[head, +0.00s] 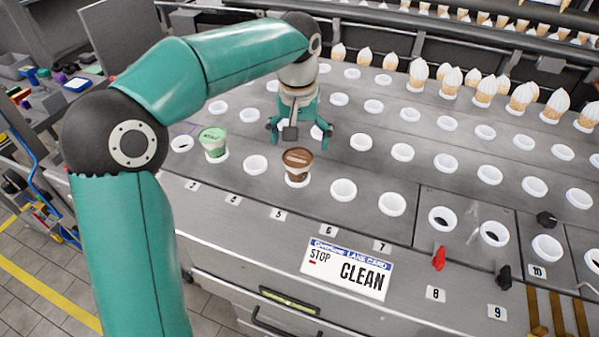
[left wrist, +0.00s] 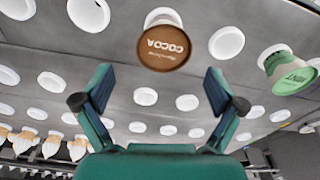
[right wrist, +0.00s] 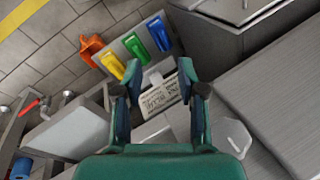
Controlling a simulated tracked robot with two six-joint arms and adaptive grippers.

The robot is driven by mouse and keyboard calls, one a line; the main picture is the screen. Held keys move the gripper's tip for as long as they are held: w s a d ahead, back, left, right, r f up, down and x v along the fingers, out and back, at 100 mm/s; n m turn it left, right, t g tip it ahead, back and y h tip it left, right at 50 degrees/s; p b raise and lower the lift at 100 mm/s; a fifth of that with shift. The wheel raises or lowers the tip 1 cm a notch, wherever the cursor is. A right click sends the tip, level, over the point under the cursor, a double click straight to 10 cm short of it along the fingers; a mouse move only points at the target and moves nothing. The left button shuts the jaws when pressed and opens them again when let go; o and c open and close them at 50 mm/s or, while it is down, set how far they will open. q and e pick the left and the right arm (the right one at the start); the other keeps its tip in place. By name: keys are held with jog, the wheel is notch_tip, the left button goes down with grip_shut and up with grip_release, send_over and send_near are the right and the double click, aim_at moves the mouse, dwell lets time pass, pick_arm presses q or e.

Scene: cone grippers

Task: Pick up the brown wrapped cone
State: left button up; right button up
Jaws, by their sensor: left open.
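The brown wrapped cone (head: 298,165) stands upright in a white ring holder in the near row of the steel counter. Its brown lid reads COCOA in the left wrist view (left wrist: 164,48). My left gripper (head: 300,136) is open and empty, just behind the cone in the head view. In the left wrist view, the cone's lid shows beyond and between the open fingertips (left wrist: 160,78), apart from them. My right gripper (right wrist: 160,70) is open and empty, away from the counter's cones. It shows only in the right wrist view.
A green mint cup (head: 213,143) stands in a holder left of the cone. Empty white ring holders (head: 344,189) surround it. Several white-topped cones (head: 452,82) line the back. A CLEAN lane card (head: 345,270) is on the front. Coloured bins (right wrist: 134,48) lie beyond my right gripper.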

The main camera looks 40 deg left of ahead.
aim_at(297, 159)
pick_arm(q)
jog(key=f, duration=0.6)
jog(key=shift+a+f, duration=0.15)
jog(key=shift+a, duration=0.1)
jog(key=shift+f, duration=0.6)
jog(key=c, duration=0.9)
